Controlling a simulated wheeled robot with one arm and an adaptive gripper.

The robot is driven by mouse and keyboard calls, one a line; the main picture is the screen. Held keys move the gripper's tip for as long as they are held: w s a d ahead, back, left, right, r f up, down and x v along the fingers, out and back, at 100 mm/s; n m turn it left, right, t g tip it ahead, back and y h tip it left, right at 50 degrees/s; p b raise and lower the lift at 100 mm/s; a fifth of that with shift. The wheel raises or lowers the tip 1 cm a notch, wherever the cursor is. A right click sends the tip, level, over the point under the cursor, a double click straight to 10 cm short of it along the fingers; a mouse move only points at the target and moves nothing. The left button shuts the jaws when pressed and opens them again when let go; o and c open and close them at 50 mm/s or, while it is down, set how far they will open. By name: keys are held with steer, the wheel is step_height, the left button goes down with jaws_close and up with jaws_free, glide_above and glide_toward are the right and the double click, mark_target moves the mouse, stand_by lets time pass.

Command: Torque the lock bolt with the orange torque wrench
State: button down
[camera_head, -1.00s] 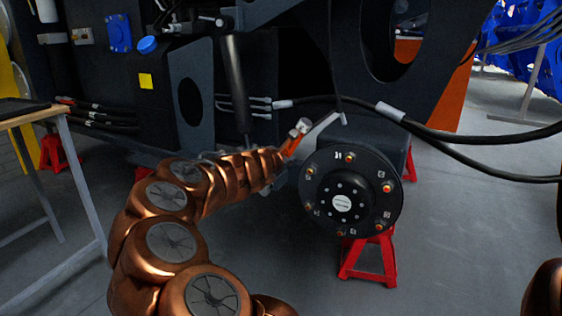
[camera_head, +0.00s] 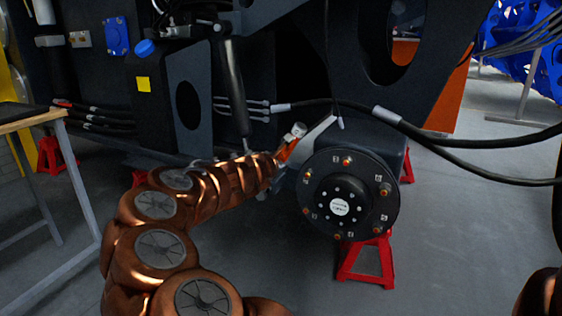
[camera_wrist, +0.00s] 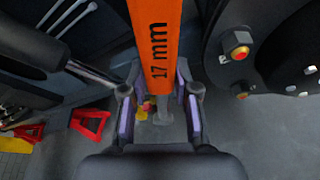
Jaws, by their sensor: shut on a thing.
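The orange torque wrench (camera_wrist: 157,35), marked "17 mm", runs up between the fingers of my gripper (camera_wrist: 160,103) in the wrist view. My gripper is shut on it. In the head view, a short part of the orange wrench (camera_head: 287,150) shows beyond the end of my arm, just left of the round black hub (camera_head: 340,182). The hub carries several orange-tipped bolts, one at its upper edge (camera_head: 346,161). In the wrist view, a hub bolt (camera_wrist: 240,52) is to the right of the wrench, apart from it. I cannot tell which is the lock bolt.
A red stand (camera_head: 366,262) is under the hub. A black hose (camera_head: 440,136) crosses to the right above it. A wooden-edged table (camera_head: 35,119) is at the left. Dark chassis panels rise behind my arm. The floor at the right is clear.

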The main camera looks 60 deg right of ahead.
steer(key=a, duration=1)
steer(key=shift+s+p, duration=0.25)
steer(key=shift+p, duration=0.1)
stand_by(0.4)
